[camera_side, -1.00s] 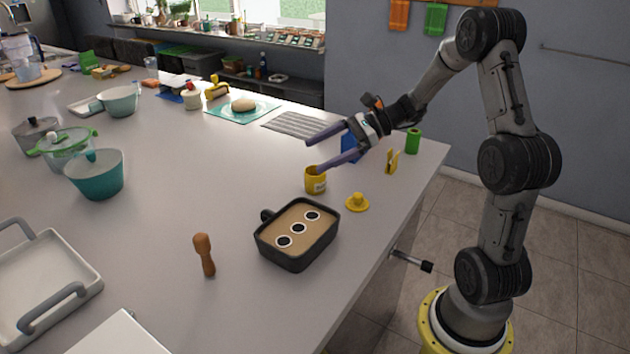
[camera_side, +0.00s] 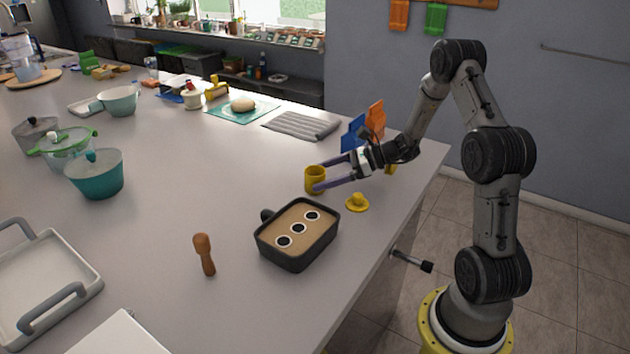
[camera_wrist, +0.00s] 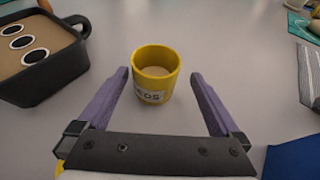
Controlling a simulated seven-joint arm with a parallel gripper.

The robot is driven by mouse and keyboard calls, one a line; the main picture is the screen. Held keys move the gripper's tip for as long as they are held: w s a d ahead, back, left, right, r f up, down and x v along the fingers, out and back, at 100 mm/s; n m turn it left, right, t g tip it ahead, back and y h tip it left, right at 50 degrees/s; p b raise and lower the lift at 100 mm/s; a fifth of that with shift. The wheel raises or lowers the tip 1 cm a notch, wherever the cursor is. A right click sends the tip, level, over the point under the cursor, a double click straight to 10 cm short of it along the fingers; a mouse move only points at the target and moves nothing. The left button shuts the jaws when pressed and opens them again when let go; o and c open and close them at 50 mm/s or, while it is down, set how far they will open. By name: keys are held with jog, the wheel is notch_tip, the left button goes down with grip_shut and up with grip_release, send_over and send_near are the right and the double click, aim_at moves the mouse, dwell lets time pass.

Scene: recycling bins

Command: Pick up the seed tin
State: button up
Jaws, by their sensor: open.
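The seed tin is a small yellow open-topped cylinder (camera_side: 313,184), standing upright on the counter; it also shows in the wrist view (camera_wrist: 151,83). A partly readable white label is on its side, and something tan shows inside. My gripper (camera_side: 318,174) is low and roughly level over the counter, with its purple fingers spread. In the wrist view, my gripper (camera_wrist: 161,74) has one fingertip on each side of the tin, with a gap visible on both sides. The gripper holds nothing.
A yellow knobbed lid (camera_side: 357,204) lies on the counter near the tin. A black dish (camera_side: 288,258) with three dark discs stands in front; it also shows in the wrist view (camera_wrist: 46,86). A blue item (camera_side: 352,134) and an orange item (camera_side: 376,118) stand behind the gripper. Counter left of the tin is clear.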

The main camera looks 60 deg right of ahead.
aim_at(305, 190)
jog(key=x, duration=0.5)
jog(key=shift+a, duration=0.4)
jog(key=c, duration=1.5)
jog(key=shift+c, duration=0.2)
jog(key=shift+r, duration=0.15)
